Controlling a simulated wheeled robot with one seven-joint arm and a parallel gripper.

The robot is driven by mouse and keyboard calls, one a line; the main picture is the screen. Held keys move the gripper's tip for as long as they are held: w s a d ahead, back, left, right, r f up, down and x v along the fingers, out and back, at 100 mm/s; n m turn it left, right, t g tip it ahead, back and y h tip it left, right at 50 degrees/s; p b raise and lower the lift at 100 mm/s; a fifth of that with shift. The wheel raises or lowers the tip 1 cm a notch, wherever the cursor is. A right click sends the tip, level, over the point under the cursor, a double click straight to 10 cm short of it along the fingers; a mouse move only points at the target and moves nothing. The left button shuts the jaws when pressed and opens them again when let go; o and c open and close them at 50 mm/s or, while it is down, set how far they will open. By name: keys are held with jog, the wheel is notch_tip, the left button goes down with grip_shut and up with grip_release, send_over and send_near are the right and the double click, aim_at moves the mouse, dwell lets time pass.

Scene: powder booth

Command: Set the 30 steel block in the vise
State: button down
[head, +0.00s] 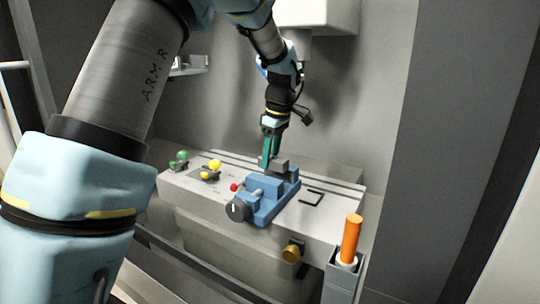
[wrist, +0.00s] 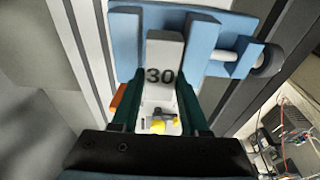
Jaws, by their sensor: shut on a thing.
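The steel block is light grey with a black "30" on its face (wrist: 160,62) in the wrist view. My gripper (wrist: 159,88) has its green fingers on either side of the block and is shut on it. In the head view my gripper (head: 268,152) points down at the vise, with the grey block (head: 281,164) at its fingertips. The blue vise (head: 264,188) stands on the machine table, its dark round handle toward the front. The block is at the vise's jaws; I cannot tell whether it rests on the vise floor. The vise (wrist: 125,40) also shows beyond the block in the wrist view.
The grey machine table (head: 200,193) carries green knobs (head: 182,156), yellow knobs (head: 214,165) and a red knob (head: 234,187) left of the vise. An orange cylinder (head: 351,238) stands upright at the front right corner.

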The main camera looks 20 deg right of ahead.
aim_at(270, 168)
jog(key=shift+f, duration=0.3)
dwell(0.6)
jog(key=shift+f+b, duration=0.95)
jog(key=shift+f, duration=0.45)
jog(key=shift+f, duration=0.15)
jog(key=shift+f+b, duration=0.45)
jog(key=shift+f, duration=0.15)
